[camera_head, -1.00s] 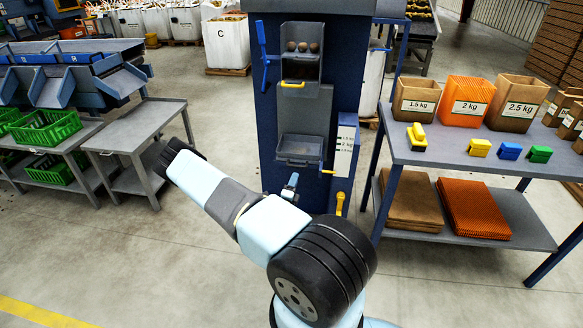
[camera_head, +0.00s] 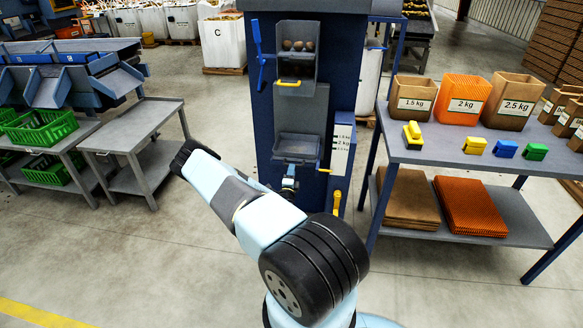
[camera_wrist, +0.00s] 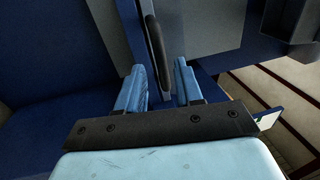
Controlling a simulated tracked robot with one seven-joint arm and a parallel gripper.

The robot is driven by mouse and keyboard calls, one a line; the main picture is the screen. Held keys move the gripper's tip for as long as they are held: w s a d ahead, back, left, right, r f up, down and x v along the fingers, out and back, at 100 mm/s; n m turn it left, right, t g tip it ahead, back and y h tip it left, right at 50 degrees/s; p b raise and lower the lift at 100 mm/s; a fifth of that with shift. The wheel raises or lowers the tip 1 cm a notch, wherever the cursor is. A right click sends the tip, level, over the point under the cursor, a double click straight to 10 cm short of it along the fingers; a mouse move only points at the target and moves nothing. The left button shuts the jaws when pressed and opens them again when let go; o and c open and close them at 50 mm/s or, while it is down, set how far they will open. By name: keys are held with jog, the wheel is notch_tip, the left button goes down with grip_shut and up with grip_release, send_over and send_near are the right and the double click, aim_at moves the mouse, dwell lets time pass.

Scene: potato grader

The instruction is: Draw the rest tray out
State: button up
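The tall blue machine (camera_head: 262,130) stands in front of me. An open grey tray (camera_head: 297,147) juts from its front below a grey plate. I cannot tell for sure whether this is the rest tray. My gripper (camera_head: 289,186) is just below it, close to the machine front and partly hidden by my arm. In the wrist view my gripper (camera_wrist: 160,88) is open, one blue finger on each side of a dark upright bar handle (camera_wrist: 154,45). Gaps show beside the bar, so the fingers do not look closed on it. What the handle is fixed to is partly hidden.
An upper bay (camera_head: 296,60) holds several potatoes, with a yellow handle (camera_head: 289,84) below. A blue lever (camera_head: 258,52) is at the left and a yellow lever (camera_head: 337,202) low at the right. A grey table (camera_head: 400,150) with bags stands right; a grey cart (camera_head: 125,130) stands left.

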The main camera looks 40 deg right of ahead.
jog(key=shift+x, duration=2.15)
jog(key=shift+c, duration=0.5)
grip_shut()
jog(key=shift+a, duration=0.35)
jog(key=r+v, duration=0.1)
jog(key=v, duration=0.9)
jog(key=s+r+v, duration=0.1)
jog(key=r+v, duration=0.1)
jog(key=v, duration=0.8)
jog(key=shift+s+a, duration=0.2)
jog(key=shift+a, duration=0.15)
